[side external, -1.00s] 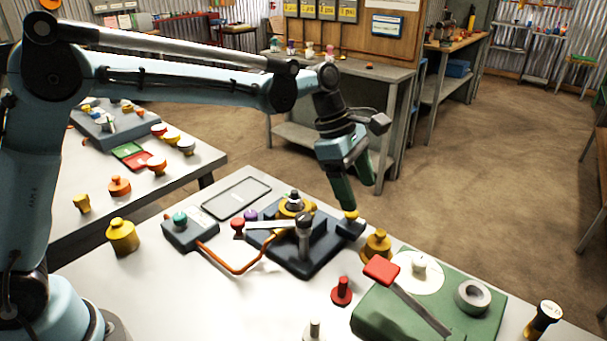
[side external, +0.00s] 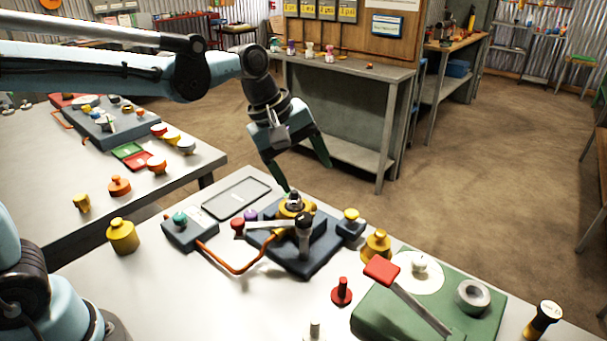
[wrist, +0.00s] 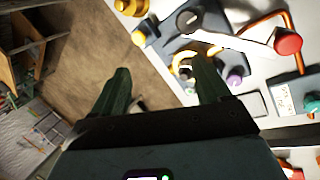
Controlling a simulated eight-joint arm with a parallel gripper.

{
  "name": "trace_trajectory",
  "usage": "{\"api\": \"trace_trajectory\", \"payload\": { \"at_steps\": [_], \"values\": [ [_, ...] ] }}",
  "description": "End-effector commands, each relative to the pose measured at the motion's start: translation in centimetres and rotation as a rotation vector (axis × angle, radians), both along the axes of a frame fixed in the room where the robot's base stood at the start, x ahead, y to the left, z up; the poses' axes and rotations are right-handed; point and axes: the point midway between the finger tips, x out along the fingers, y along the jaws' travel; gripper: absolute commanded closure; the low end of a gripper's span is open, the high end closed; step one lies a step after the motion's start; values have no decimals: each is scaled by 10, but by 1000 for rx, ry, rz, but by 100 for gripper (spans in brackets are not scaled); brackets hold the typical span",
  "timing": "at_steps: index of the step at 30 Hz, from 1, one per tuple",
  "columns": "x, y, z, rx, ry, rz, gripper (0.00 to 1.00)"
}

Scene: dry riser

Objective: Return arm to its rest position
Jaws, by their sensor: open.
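My gripper (side external: 307,178) is open and empty, its green fingers spread and pointing down. It hangs above the back edge of the workbench, with the left finger close above the yellow ring part on the dark fixture (side external: 262,256); I cannot tell whether they touch. In the wrist view my gripper (wrist: 160,82) shows its two fingers wide apart, with floor and the bench edge between them. The dark fixture (wrist: 165,35) lies beyond the right finger there.
The white workbench (side external: 190,305) holds a grey box with a teal knob (side external: 186,232), an orange cable, a red peg (side external: 341,291), yellow weights (side external: 376,247), and a green board (side external: 380,315) with a red-handled tool. A second bench stands left. Open floor lies behind.

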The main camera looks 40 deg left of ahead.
Motion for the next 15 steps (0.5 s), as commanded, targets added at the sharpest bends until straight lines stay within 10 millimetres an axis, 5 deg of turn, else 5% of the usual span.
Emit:
{"api": "trace_trajectory", "payload": {
  "at_steps": [15],
  "values": [
    [-43,35,2,191,-167,-277,24]
  ]
}}
